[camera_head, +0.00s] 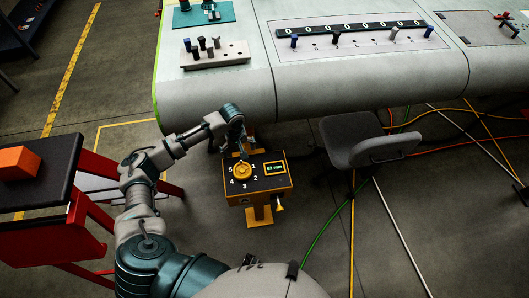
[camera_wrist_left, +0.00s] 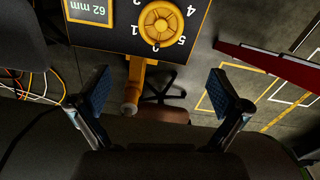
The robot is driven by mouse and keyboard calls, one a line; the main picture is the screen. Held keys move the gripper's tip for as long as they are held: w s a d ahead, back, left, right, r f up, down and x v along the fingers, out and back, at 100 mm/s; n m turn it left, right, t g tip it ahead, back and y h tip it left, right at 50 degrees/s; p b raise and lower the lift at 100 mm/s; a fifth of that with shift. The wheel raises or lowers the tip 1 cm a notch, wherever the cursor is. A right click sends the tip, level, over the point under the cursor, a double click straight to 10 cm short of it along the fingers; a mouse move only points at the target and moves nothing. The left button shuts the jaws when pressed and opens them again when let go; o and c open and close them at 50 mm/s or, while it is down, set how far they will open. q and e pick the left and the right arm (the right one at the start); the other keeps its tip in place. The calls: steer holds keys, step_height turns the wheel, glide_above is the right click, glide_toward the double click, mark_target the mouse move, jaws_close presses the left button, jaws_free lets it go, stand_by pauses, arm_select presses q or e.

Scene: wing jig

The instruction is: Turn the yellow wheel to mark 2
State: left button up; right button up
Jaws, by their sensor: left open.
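The yellow wheel (camera_head: 242,171) lies on the black top of an orange box (camera_head: 258,197) on a post, with numbered marks around it. In the left wrist view the wheel (camera_wrist_left: 161,24) is near the top edge. I cannot tell which mark it points at. A small display (camera_head: 275,169) beside it reads about 62 mm. My left gripper (camera_head: 242,146) is at the box's far side, near the wheel. In the left wrist view my left gripper (camera_wrist_left: 160,98) has its fingers wide apart, with nothing between the pads. My right gripper is out of view.
A grey wing section (camera_head: 350,80) with pegs and blocks spans the back. A grey chair (camera_head: 352,140) stands right of the box. A red-legged table (camera_head: 50,215) with an orange block (camera_head: 20,162) is at the left. Cables and poles cross the floor at right.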

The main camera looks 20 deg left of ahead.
arm_select(q)
steer(key=r, duration=0.1)
steer(key=b, duration=0.1)
glide_above(242, 168)
step_height(242, 168, down, 9)
steer(key=shift+s+d+r, duration=0.1)
steer(key=shift+d+r, duration=0.05)
steer(key=f, duration=0.2)
steer(key=f+b, duration=0.1)
steer(key=f, duration=0.5)
steer(key=shift+a, duration=0.3)
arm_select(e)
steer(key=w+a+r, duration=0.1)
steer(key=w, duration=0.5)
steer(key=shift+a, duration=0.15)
arm_select(q)
steer(key=shift+d, duration=0.15)
steer(key=shift+c, duration=0.5)
steer(key=c, duration=0.8)
